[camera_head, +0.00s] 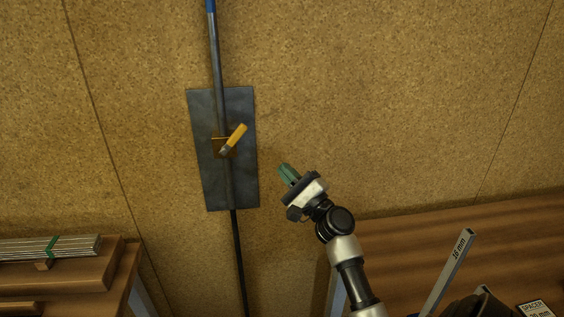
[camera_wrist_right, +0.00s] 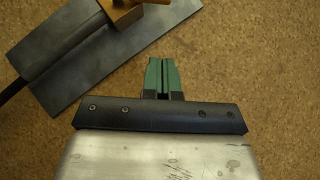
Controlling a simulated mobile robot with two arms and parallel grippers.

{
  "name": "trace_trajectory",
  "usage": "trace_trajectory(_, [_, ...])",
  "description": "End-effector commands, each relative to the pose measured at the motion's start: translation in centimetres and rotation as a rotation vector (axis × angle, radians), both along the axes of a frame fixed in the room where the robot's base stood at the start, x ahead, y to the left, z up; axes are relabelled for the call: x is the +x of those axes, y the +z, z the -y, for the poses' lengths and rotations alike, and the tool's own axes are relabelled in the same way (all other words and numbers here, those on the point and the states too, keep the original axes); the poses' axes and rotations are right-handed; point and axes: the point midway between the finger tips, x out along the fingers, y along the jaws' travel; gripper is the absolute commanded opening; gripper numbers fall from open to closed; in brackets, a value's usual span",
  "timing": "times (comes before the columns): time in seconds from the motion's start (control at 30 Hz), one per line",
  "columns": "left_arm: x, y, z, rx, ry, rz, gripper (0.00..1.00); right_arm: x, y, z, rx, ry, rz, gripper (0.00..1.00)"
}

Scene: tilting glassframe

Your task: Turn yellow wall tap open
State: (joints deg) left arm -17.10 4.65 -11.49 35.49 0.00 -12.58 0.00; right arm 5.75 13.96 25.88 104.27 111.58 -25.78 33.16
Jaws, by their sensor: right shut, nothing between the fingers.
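The yellow tap handle (camera_head: 236,136) sits on a vertical pipe (camera_head: 217,55) over a dark metal plate (camera_head: 243,185) on the wall. The handle is tilted, its free end pointing up and to the right. My right gripper (camera_head: 283,169) has green fingers, is shut and empty, and is to the right of the plate and a little below the handle, apart from both. In the right wrist view the green fingers (camera_wrist_right: 163,63) are together, with the plate (camera_wrist_right: 125,45) at the upper left and part of the yellow tap (camera_wrist_right: 122,12) at the top edge. My left gripper is not in view.
A wooden bench (camera_head: 490,225) is at the lower right, with a grey bar marked 16 mm (camera_head: 450,265) rising in front of it. A wooden shelf (camera_head: 75,280) at the lower left holds bundled rods (camera_head: 75,246). The wall between gripper and tap is clear.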

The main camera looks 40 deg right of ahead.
Motion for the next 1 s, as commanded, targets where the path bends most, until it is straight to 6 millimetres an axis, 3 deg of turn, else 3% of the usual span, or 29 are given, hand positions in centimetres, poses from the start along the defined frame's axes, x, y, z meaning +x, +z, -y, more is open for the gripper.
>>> trace_trajectory(0.03, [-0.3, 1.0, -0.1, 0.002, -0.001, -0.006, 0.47, 1.0, 1.1, -0.1, 0.002, 0.002, 0.003, 0.00])
trace_trajectory(0.37, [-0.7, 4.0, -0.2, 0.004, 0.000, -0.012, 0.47, 7.0, 4.4, -0.9, 0.001, 0.001, 0.001, 0.00])
trace_trajectory(0.6, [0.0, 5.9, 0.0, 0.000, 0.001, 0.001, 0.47, 8.0, 5.9, -2.9, 0.002, 0.001, 0.000, 0.00])
trace_trajectory(1.0, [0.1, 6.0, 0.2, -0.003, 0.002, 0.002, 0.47, 8.2, 6.0, -3.3, 0.000, 0.000, 0.000, 0.00])
